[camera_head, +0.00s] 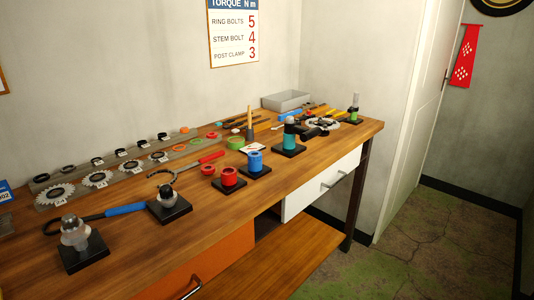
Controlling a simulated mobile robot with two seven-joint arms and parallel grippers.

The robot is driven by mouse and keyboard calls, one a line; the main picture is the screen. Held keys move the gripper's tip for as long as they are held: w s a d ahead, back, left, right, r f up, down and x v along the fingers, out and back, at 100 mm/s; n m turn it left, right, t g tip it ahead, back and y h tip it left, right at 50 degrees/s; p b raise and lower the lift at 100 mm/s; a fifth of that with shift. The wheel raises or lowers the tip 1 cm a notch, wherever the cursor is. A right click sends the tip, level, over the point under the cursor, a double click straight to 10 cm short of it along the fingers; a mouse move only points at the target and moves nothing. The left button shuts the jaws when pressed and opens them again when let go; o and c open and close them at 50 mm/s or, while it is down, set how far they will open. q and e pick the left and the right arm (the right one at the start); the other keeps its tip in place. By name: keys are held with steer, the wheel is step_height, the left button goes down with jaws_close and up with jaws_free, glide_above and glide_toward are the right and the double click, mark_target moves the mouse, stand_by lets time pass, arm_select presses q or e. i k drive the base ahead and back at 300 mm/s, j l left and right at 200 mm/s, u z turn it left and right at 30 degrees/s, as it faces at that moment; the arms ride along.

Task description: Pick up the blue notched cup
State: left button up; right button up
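Neither of my grippers shows in the head view.
Bare wood lies in front of the red cups.

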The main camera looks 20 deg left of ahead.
mark_target(255, 156)
steer(key=u, duration=0.4)
steer(key=i+l+u, duration=0.1)
steer(key=u, duration=0.3)
steer(key=l+u, duration=0.15)
steer(key=u, duration=0.25)
steer(key=l+u, duration=0.1)
steer(key=u, duration=0.3)
steer(key=l+u, duration=0.3)
steer(key=l, duration=0.15)
steer(key=l+u, duration=0.25)
steer(key=l, duration=0.2)
steer(key=i, duration=0.05)
